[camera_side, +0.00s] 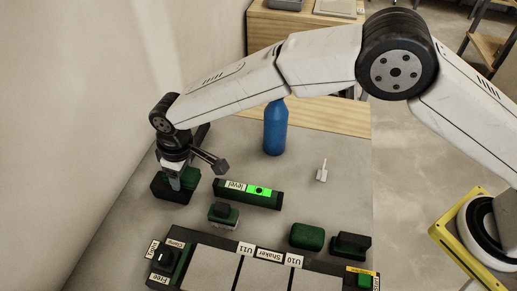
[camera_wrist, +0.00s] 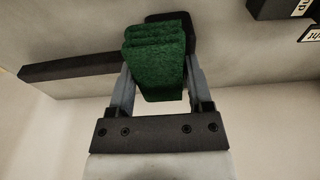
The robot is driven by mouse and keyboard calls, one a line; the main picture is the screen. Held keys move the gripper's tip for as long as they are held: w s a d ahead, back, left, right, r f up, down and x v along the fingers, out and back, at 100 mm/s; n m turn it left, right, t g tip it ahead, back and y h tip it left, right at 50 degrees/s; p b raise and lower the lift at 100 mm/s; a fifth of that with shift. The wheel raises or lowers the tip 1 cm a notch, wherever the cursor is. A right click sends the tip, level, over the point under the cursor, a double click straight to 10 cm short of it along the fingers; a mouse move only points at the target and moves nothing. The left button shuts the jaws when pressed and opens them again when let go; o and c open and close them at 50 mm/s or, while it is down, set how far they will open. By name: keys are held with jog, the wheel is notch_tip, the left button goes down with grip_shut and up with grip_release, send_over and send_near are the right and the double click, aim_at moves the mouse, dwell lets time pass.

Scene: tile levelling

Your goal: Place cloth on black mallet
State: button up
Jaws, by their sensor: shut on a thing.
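The green cloth (camera_wrist: 155,60) is a folded, ribbed wad between the two fingers of my gripper (camera_wrist: 155,88) in the wrist view. My gripper (camera_side: 175,184) is shut on it at the left of the side view, where the cloth (camera_side: 191,178) shows partly behind the fingers. The black mallet (camera_side: 168,191) lies directly under and around the cloth there. In the wrist view a black block of the mallet (camera_wrist: 180,20) shows behind the cloth, with a long dark bar to the left. I cannot tell whether the cloth touches the mallet.
A level with a lit green display (camera_side: 248,194) and a green-and-white block (camera_side: 223,215) lie right of my gripper. A blue bottle (camera_side: 275,128) stands behind. A small white tool (camera_side: 322,172), a green block (camera_side: 307,236) and the labelled shaker fixture (camera_side: 215,262) are farther off.

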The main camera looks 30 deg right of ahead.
aim_at(186, 173)
jog(key=shift+f, duration=0.1)
jog(key=o, duration=1.3)
jog(key=shift+c, duration=0.2)
notch_tip(186, 173, up, 12)
jog(key=s+d, duration=0.1)
